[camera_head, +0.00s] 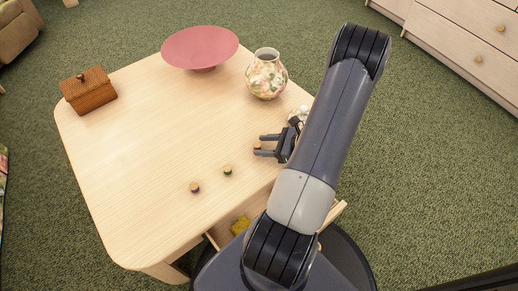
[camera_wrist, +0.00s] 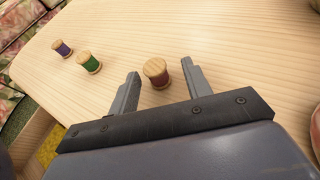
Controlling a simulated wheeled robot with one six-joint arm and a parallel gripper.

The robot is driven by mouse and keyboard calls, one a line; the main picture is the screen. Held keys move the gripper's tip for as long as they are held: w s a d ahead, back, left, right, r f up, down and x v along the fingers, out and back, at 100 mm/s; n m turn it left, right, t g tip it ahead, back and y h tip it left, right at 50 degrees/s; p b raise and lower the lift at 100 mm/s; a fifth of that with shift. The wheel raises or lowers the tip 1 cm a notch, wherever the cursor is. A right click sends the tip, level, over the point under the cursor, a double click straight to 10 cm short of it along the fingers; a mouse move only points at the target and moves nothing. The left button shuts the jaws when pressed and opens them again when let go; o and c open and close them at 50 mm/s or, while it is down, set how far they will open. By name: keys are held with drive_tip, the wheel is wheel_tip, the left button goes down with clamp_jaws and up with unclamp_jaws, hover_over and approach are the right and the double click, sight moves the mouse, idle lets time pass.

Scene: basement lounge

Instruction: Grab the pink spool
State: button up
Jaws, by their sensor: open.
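The pink spool (camera_wrist: 157,73) has pale wooden ends and reddish-pink thread. It stands upright on the wooden table and shows between the two open fingers of my gripper (camera_wrist: 160,68) in the wrist view, with a gap to each finger. In the head view only a small part of it shows at the fingertips of my gripper (camera_head: 258,145). My gripper is open and low over the table's right side, pointing left.
A green spool (camera_head: 228,170) and a purple spool (camera_head: 195,188) stand to the left on the table (camera_head: 150,140). A floral vase (camera_head: 266,76), a pink bowl (camera_head: 200,48) and a wicker box (camera_head: 89,90) stand farther back. An open drawer holds something yellow (camera_head: 240,225).

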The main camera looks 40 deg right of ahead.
drive_tip(key=x, duration=0.2)
drive_tip(key=shift+w+a, duration=0.15)
drive_tip(key=shift+a, duration=0.2)
drive_tip(key=c, duration=1)
